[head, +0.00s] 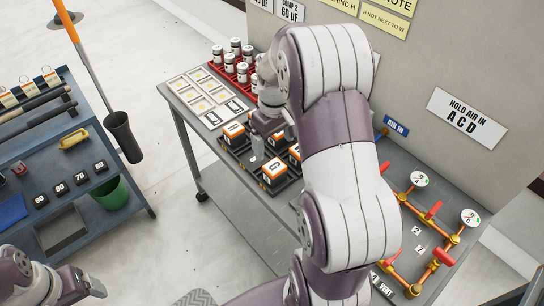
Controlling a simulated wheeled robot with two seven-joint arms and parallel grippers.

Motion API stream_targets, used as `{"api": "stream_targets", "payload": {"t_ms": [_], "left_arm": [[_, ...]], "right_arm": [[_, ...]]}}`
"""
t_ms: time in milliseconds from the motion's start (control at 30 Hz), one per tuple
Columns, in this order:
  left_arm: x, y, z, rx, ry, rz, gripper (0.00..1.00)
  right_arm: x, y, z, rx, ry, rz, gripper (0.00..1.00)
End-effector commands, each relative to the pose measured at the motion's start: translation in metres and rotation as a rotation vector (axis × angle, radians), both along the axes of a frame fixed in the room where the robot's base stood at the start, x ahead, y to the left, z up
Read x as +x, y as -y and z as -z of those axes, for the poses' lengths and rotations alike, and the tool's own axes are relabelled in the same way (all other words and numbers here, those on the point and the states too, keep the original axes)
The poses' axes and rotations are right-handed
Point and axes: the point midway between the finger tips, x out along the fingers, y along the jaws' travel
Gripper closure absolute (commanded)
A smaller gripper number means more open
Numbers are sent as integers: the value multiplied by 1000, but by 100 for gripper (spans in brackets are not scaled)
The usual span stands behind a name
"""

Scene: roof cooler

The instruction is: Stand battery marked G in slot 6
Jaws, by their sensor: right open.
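A battery that appears marked G (274,168), a dark box with an orange and white top, stands upright in a dark tray (252,168) on the grey bench. Another battery (233,130) stands behind it to the left, and one more (294,153) is partly hidden by my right arm. My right gripper (264,138) is open, pointing down over the tray, behind battery G and beside the left battery. Its fingertips are hard to make out. Slot numbers cannot be read, so I cannot tell which is slot 6. My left gripper (92,286) is low at the left, away from the bench.
A red rack (217,72) with several white cans stands at the bench's back left. Cards (186,84) lie before it. Red-handled valves and gauges (432,210) are on the right. A blue cart (70,205) stands left. My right arm hides the bench's middle.

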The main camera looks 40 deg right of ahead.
Motion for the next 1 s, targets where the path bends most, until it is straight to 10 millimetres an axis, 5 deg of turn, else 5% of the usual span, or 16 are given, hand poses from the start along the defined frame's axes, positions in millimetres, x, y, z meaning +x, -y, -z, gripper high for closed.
{"api": "stream_targets", "payload": {"t_ms": [200,367,500,1000], "left_arm": [[0,0,0,0,0,0,21],[0,0,0,0,0,0,21],[0,0,0,0,0,0,21],[0,0,0,0,0,0,21]], "right_arm": [[-42,-95,-2,-7,61,20,10],[-88,-141,5,5,108,49,10],[-102,-149,8,10,118,62,10],[-101,-149,8,10,116,62,10]]}}
